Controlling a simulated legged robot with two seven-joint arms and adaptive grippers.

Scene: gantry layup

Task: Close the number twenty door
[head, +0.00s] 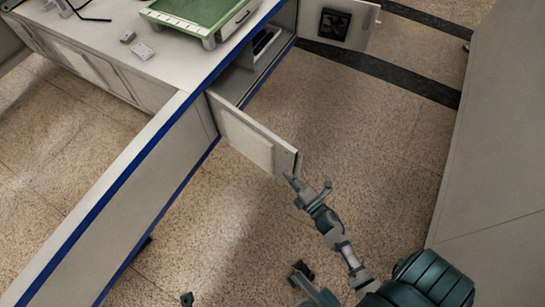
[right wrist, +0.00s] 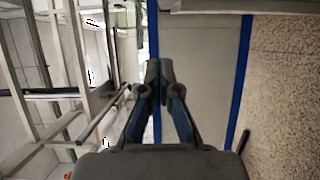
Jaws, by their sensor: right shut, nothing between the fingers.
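A pale cabinet door (head: 250,137) stands swung open from the long white cabinet, its free end pointing toward the lower right. I cannot read a number on it. My right gripper (head: 308,190) is by the door's free end, and I cannot tell whether it touches. In the right wrist view the right gripper's fingers (right wrist: 158,75) are together and empty, with a pale panel between blue strips beyond them. Dark parts at the bottom edge of the head view may belong to my left gripper, but its jaws cannot be made out.
A second open door (head: 340,22) with a dark square vent stands farther back. Between the doors is an open compartment (head: 238,80). A green tray (head: 195,12) sits on the white counter (head: 110,50). A grey panel (head: 495,150) bounds the right side. Speckled floor lies clear between.

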